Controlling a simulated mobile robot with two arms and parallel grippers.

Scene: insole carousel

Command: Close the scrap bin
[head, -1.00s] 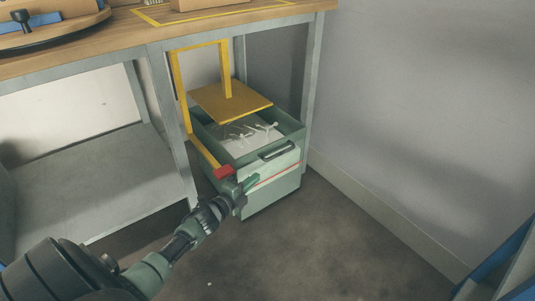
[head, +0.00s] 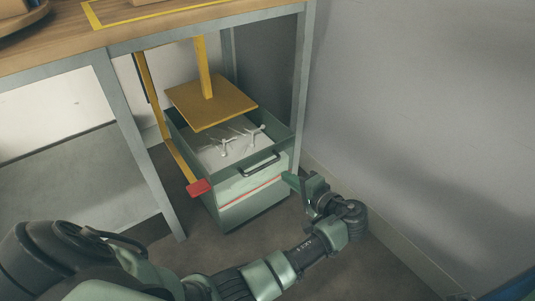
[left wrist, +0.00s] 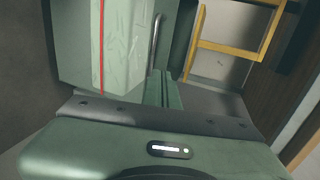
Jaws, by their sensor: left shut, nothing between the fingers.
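The scrap bin (head: 247,197) is a pale green drawer-like box under the workbench, with a red stripe and a dark bar handle (head: 260,166) on its front. It is pulled out and open at the top, and white scraps (head: 232,143) show inside. A yellow plate (head: 211,103) on a post hangs above its rear part. My left gripper (head: 292,181) is shut and empty, just in front of the bin's front face at its right side. In the left wrist view, the shut fingers (left wrist: 163,88) are near the handle (left wrist: 155,38). Contact cannot be told. My right gripper is not in view.
A yellow lever with a red grip (head: 199,187) stands at the bin's left side. The workbench leg (head: 135,145) is left of it. A grey wall (head: 420,90) runs along the right.

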